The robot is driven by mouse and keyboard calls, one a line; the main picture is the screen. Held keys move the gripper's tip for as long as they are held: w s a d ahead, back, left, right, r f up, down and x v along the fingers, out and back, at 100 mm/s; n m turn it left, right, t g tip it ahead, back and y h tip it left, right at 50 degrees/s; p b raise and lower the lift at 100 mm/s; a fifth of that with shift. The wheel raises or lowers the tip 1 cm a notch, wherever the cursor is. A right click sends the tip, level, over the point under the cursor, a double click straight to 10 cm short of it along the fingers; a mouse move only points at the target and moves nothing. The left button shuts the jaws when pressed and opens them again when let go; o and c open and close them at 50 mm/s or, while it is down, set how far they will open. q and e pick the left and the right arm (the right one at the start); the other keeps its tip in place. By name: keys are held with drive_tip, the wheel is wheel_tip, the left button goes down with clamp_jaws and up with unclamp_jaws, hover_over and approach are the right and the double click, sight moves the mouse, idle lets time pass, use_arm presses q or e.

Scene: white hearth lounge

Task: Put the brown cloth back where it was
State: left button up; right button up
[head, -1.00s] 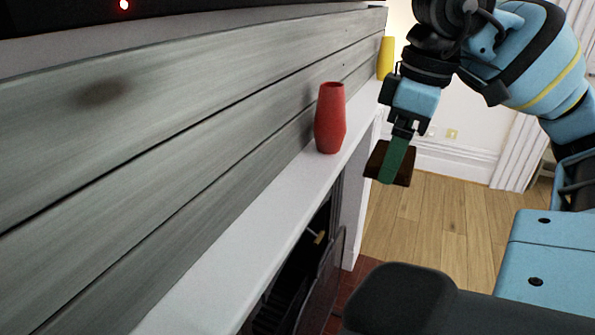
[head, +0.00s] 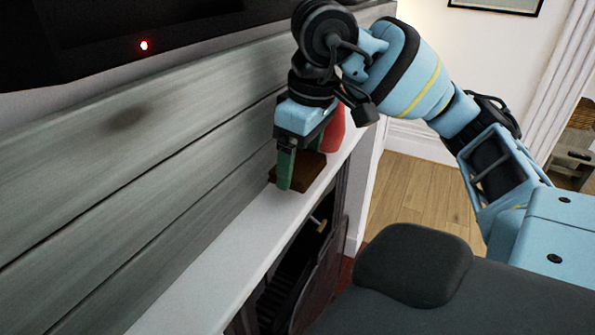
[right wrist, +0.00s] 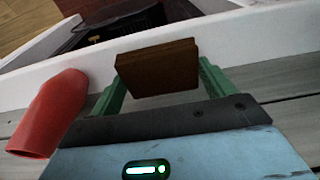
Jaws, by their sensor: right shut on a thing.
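The brown cloth (head: 303,171) is a small, flat, dark brown folded piece. My right gripper (head: 292,172) is shut on it, with green fingers, over the white mantel shelf (head: 222,258) in the head view. In the right wrist view the cloth (right wrist: 158,68) sits between the two green fingers of the right gripper (right wrist: 160,88). I cannot tell whether the cloth touches the shelf. My left gripper is not in view.
A red vase (head: 335,132) stands on the shelf just behind my right gripper, partly hidden; it also shows in the right wrist view (right wrist: 48,112). Grey wood panelling (head: 120,170) rises behind the shelf. The nearer shelf is clear. A dark fireplace opening (head: 290,270) lies below.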

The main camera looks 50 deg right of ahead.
sight(298, 163)
drive_tip(key=shift+w+a, duration=0.15)
wheel_tip(298, 163, down, 3)
drive_tip(key=shift+w+a, duration=0.1)
drive_tip(key=shift+w, duration=0.05)
drive_tip(key=shift+f, duration=0.3)
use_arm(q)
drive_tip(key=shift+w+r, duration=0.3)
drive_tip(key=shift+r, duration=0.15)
use_arm(e)
drive_tip(key=shift+f, duration=0.25)
drive_tip(key=o, duration=0.9)
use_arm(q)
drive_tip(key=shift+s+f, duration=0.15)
use_arm(e)
drive_tip(key=shift+r, duration=0.15)
